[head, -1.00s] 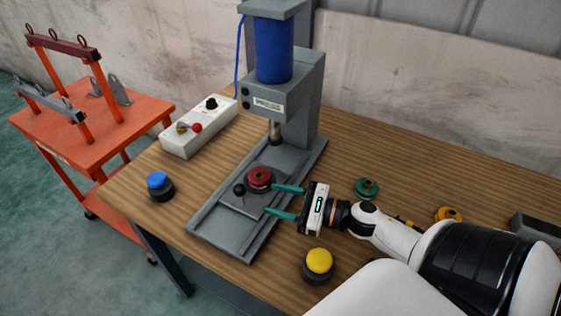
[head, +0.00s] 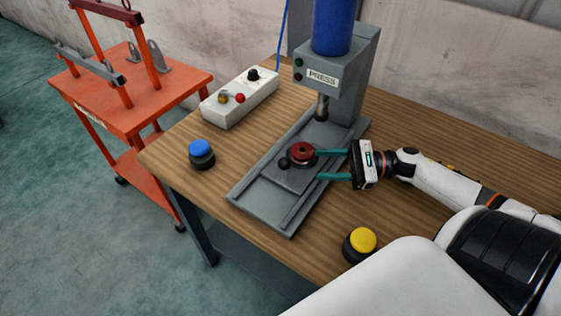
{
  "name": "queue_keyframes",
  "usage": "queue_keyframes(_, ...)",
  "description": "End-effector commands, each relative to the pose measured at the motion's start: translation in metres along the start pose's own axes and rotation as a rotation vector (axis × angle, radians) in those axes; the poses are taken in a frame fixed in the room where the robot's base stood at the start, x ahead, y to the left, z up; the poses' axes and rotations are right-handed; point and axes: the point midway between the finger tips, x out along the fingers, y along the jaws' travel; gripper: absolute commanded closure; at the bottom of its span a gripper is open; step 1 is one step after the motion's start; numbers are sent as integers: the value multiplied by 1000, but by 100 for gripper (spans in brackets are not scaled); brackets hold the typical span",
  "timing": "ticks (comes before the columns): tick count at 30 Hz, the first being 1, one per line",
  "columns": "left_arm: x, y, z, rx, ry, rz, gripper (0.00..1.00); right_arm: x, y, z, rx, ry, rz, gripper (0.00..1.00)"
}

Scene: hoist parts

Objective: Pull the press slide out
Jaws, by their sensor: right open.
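The grey press (head: 342,85) stands on the wooden table, with its rail bed (head: 262,204) reaching toward the front edge. The press slide (head: 292,178) is a flat grey plate between the rails, in front of the ram. It carries a red round part (head: 302,151) and a black knob (head: 284,163) at its left. My right gripper (head: 320,165) is open, with teal fingers pointing left. Its far fingertip is close beside the red part, its near one by the slide's right edge. I cannot tell whether they touch. My left gripper is not in view.
A blue button (head: 201,153) stands left of the press and a yellow button (head: 361,244) right of it. A control box (head: 240,97) with knobs lies behind left. An orange cart (head: 150,90) stands beyond the table's left edge. The table front left is clear.

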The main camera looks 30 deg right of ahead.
Motion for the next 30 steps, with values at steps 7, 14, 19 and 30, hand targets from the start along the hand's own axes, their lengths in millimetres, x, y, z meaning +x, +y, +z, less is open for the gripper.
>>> queue_keyframes(7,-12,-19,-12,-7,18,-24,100,52,1,-4,-4,4,-1,51)
queue_keyframes(14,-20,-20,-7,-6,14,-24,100,89,0,-3,-2,3,0,51)
queue_keyframes(19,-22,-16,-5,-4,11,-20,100,101,0,-1,-1,0,1,51)
queue_keyframes(30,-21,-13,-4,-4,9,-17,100,103,0,0,-1,0,1,61)
